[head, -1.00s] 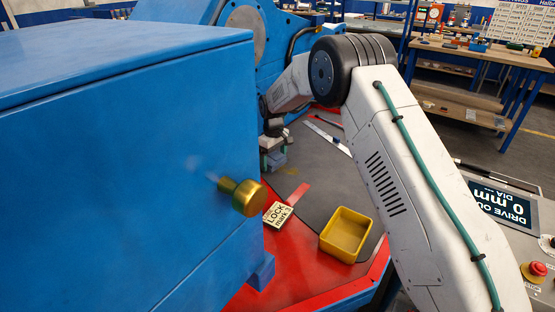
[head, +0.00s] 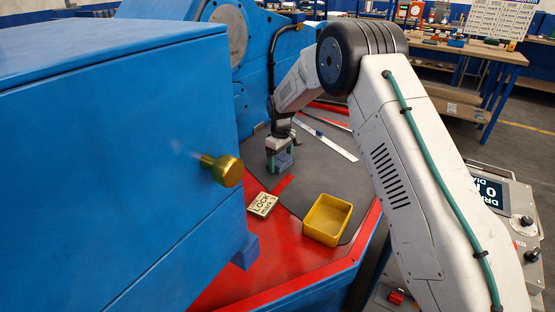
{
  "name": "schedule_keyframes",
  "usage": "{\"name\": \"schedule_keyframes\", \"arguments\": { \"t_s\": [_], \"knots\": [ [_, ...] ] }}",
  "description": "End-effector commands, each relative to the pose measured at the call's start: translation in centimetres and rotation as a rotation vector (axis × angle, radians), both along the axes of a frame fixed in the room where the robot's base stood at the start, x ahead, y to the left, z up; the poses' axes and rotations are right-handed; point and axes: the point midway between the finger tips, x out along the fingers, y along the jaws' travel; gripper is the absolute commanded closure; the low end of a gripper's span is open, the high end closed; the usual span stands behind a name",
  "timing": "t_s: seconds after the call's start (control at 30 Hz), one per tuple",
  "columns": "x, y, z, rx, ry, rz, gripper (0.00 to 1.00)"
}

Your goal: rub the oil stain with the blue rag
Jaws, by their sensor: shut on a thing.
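My gripper (head: 279,149) is at the far side of the grey mat, in the middle of the head view, pointing down. It is shut on a small blue-grey folded cloth, the blue rag (head: 284,162). The rag is low at the mat and seems to touch it, though its underside is hidden. The oil stain does not show clearly now; the rag and gripper may cover it.
A steel ruler (head: 325,139) lies right of my gripper. The large blue housing (head: 110,170) with a brass knob (head: 227,171) blocks the left.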

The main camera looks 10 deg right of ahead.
Motion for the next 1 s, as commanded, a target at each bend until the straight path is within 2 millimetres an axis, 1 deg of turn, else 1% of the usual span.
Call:
{"name": "schedule_keyframes", "arguments": {
  "t_s": [0.17, 0.23, 0.3, 0.37, 0.8, 1.0],
  "knots": [
    [-0.4, -0.8, -0.1, -0.001, 0.004, 0.003, 0.35],
    [-0.3, -0.7, 0.7, -0.001, 0.001, 0.004, 0.36],
    [-0.3, -0.5, 2.6, 0.001, -0.002, 0.005, 0.36],
    [-0.3, -0.5, 2.8, 0.000, 0.000, 0.006, 0.36],
    [-0.3, -0.8, 6.9, 0.000, -0.001, 0.002, 0.36],
    [-0.3, -0.9, 8.1, -0.001, 0.001, 0.002, 0.36]
  ]
}}
